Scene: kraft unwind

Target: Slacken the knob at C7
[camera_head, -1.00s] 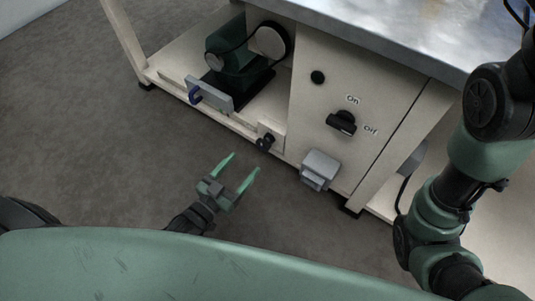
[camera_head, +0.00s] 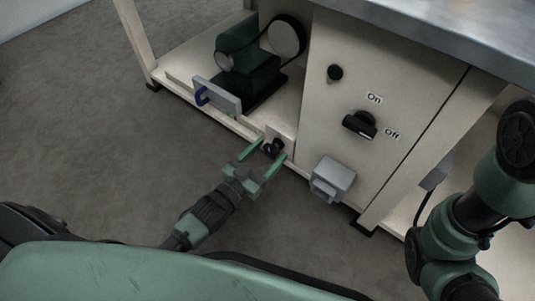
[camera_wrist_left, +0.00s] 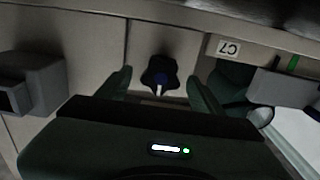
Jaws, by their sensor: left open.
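The black knob (camera_head: 273,147) sits on a small pale block low on the bench front. In the left wrist view the fingers (camera_wrist_left: 160,85) flank the knob with gaps on both sides; contact does not show. My right gripper is out of view.
A grey box (camera_head: 332,178) sticks out right of the knob. A grey plate with a blue handle (camera_head: 217,96) and a green motor (camera_head: 238,44) are at left. The floor in front is clear.

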